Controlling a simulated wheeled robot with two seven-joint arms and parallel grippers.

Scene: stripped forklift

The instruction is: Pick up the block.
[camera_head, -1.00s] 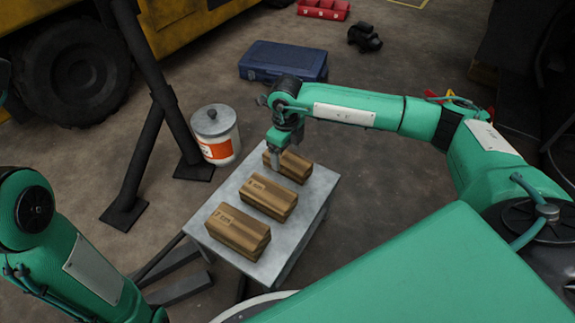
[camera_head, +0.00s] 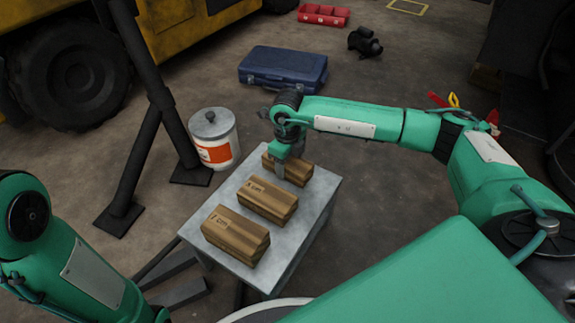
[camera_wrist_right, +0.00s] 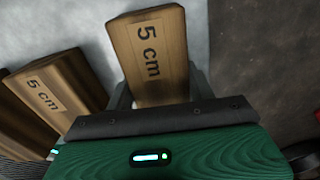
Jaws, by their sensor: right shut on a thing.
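Three brown wooden blocks stand in a row on a small grey table (camera_head: 318,208). My right gripper (camera_head: 285,168) is down at the far block (camera_head: 299,171) and shut on it. In the right wrist view this block (camera_wrist_right: 150,55), labelled "5 cm", sits between the fingers, its lower end hidden by the gripper body. The block seems to be still on or very near the tabletop; I cannot tell which. The middle block (camera_head: 268,201) and the near block (camera_head: 236,238) stand apart from the gripper. My left gripper is out of view; only its arm shows at left.
A white bucket with an orange label (camera_head: 213,150) and a black stand foot (camera_head: 190,172) are left of the table. A blue case (camera_head: 283,70) lies on the floor behind. The table's right side is bare.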

